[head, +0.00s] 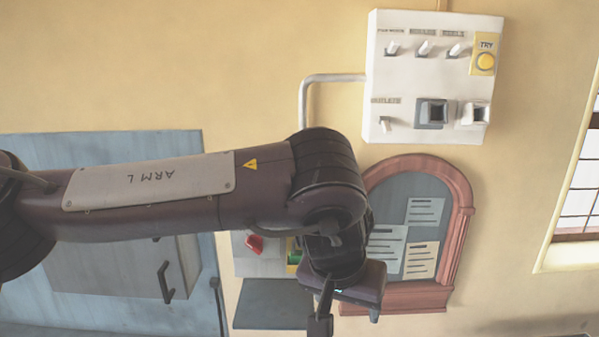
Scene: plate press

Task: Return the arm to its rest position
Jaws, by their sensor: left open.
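My left arm, marked "ARM L", reaches in from the left edge and crosses the middle of the head view. Its left gripper (347,308) hangs down at the arm's end, in front of the lower left part of an arched notice board (462,232). The gripper is open, and I see nothing between its fingers. One finger runs toward the bottom edge of the picture. My right gripper is not in view.
Behind my arm, a box with a red control (254,243) and a green one (294,257) is partly hidden. A grey-blue cabinet (110,270) stands left; a window (580,190) is right.

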